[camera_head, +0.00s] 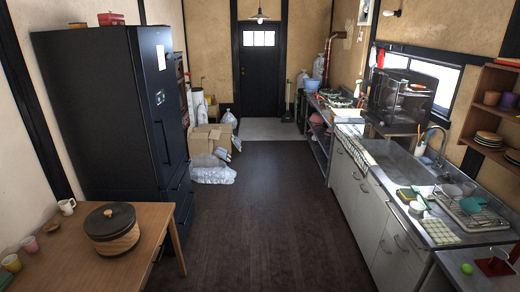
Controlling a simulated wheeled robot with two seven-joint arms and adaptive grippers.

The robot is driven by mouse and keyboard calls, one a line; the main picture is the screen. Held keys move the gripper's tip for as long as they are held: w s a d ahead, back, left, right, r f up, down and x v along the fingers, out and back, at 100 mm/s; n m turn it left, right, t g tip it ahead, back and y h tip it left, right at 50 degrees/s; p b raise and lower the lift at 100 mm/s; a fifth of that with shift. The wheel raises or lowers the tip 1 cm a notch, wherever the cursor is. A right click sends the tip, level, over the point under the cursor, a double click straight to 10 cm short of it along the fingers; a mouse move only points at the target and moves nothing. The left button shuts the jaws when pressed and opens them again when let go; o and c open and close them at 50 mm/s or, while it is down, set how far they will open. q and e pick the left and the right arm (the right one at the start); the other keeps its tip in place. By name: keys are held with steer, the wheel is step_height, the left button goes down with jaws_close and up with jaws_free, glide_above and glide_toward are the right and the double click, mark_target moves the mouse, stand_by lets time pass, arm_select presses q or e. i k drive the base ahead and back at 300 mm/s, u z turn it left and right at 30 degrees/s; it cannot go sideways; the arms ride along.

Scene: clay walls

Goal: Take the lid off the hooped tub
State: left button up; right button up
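The hooped tub (116,240) stands on the wooden table at the lower left. It is round, of light wood with dark bands. The lid covers the tub, so the inside is hidden. Neither of my grippers shows in the head view.
The wooden table (150,224) also holds a white mug (67,206) and several small cups at its left. A dark fridge (120,110) stands behind it. A sink counter (400,170) with dishes runs along the right. The dark floor (265,210) between is clear.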

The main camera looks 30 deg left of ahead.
mark_target(112, 219)
steer(key=u, duration=0.15)
steer(key=i, duration=2)
steer(key=u, duration=1.2)
steer(key=i, duration=1.1)
steer(key=u, duration=1.7)
steer(key=i, duration=0.8)
steer(key=u, duration=0.35)
